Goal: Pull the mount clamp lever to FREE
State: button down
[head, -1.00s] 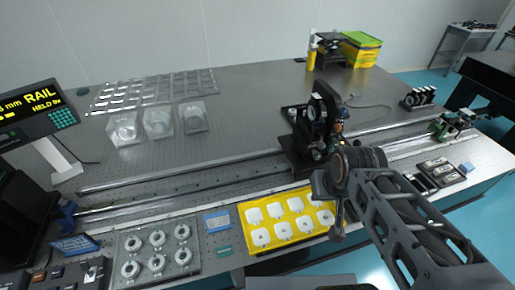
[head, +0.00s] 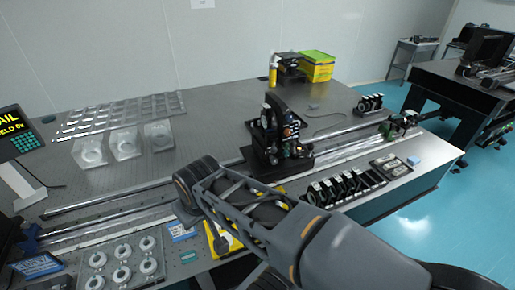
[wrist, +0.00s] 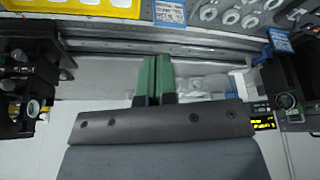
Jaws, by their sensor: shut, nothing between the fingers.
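The black optic mount (head: 272,128) stands upright on its carriage on the long rail in the head view. Its dark parts also show at the left edge of the wrist view (wrist: 22,85). I cannot make out the clamp lever or its marking in either view. My gripper (wrist: 158,62) has green fingers pressed together, with nothing between them. It is over the rail area, to the left of the mount in the head view, where my own wrist and forearm hide the fingers.
The rail (head: 110,200) runs along the table. A yellow tray (wrist: 95,6), mostly behind my arm in the head view, lies near the front edge. A tray of round parts (head: 122,262) is at front left. Several black mounts (head: 340,188) stand to the right of my arm.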

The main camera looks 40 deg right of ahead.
aim_at(274, 147)
jog(key=w+d+r+m+g+h+b, duration=0.1)
jog(key=w+d, duration=0.5)
jog(key=d, duration=0.6)
jog(key=w+d+r+m+g+h+b, duration=0.1)
jog(key=w+d+r+m+g+h, duration=0.2)
jog(key=d, duration=1)
jog(key=w+m+h, duration=0.2)
jog(key=w+m, duration=0.1)
jog(key=m, duration=0.2)
jog(key=shift+w+d+r+h, duration=0.2)
jog(key=shift+w+r+h, duration=0.1)
jog(key=shift+w+h, duration=0.1)
jog(key=shift+f, duration=0.1)
jog(key=s+d+f+p, duration=0.2)
jog(key=d+f, duration=0.6)
jog(key=f, duration=0.1)
jog(key=shift+s+d, duration=0.25)
jog(key=shift+s, duration=0.15)
